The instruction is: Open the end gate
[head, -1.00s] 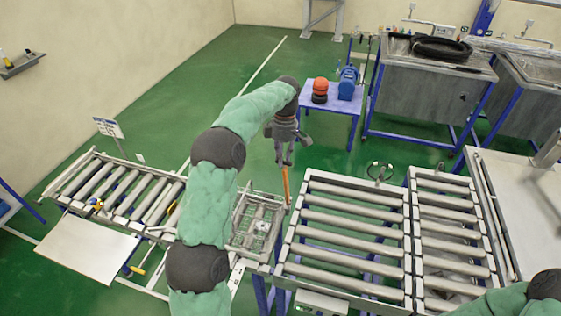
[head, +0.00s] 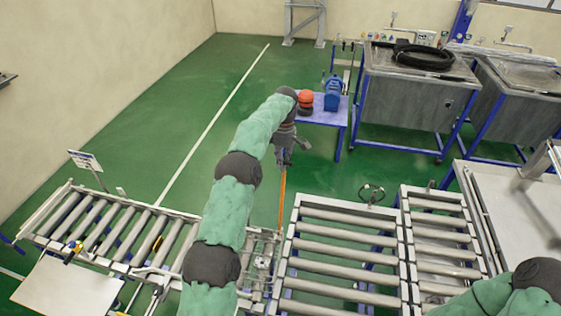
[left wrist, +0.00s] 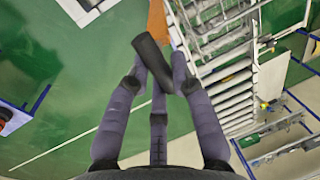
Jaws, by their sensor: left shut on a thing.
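My left gripper (head: 284,158) stands above the gap between the left and middle roller sections, at the top of a thin upright orange bar (head: 281,205). In the left wrist view its fingers (left wrist: 158,78) are closed around a dark cylindrical handle (left wrist: 153,62). The orange piece (left wrist: 157,22) shows just beyond this handle. I cannot tell for certain whether the orange bar is the end gate, or whether the gate is open. My right arm shows at the lower right of the head view; its gripper is out of view.
Roller sections stand at the left (head: 105,228), middle (head: 345,250) and right (head: 440,240). A wire basket (head: 262,262) is partly hidden behind my left arm. A small blue table (head: 325,117) with an orange and a blue object stands behind. Green floor is clear at back left.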

